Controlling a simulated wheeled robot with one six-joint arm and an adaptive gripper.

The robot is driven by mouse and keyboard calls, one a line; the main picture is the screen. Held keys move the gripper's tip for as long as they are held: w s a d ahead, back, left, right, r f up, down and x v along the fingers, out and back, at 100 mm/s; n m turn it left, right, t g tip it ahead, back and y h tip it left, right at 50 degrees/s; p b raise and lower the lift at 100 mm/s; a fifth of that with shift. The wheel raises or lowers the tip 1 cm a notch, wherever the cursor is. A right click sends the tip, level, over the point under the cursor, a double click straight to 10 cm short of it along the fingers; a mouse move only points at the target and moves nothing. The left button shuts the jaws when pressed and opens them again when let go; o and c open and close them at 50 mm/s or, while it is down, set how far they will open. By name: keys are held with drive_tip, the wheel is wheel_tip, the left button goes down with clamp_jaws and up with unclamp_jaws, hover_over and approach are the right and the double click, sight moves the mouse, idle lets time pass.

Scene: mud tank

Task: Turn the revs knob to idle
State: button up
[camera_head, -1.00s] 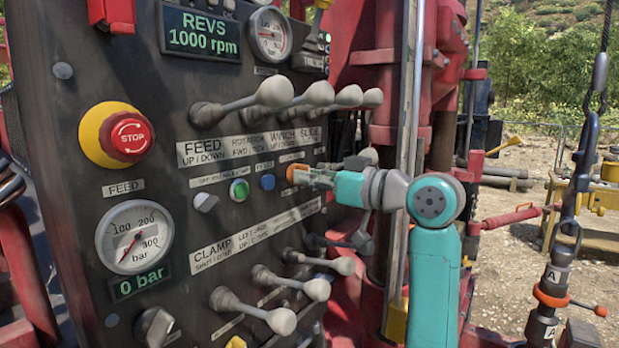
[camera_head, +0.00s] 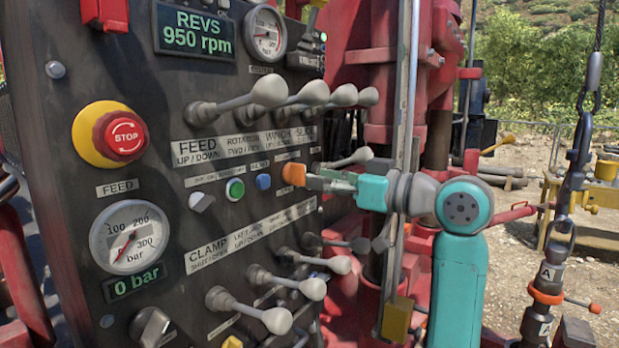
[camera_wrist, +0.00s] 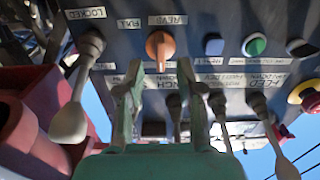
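The orange revs knob (camera_head: 294,174) is on the dark control panel, right of the blue button. In the wrist view the knob (camera_wrist: 160,46) is beside the REVS and FULL labels, its narrow end pointing down in the picture. I cannot read an idle label. The revs display (camera_head: 195,32) reads 950 rpm. My gripper (camera_head: 314,182) is just right of the knob, apart from it. In the wrist view my gripper's fingers (camera_wrist: 157,85) are spread with nothing between them, and the knob lies beyond the tips.
Levers (camera_head: 270,92) stick out above the knob and more levers (camera_head: 340,264) below it. A red stop button (camera_head: 124,137) and a feed gauge (camera_head: 131,237) are at the left. A grey metal post (camera_head: 409,110) stands close to my arm.

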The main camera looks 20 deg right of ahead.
drive_tip(key=v, duration=0.7)
drive_tip(key=shift+s, duration=0.2)
drive_tip(key=shift+d, duration=0.2)
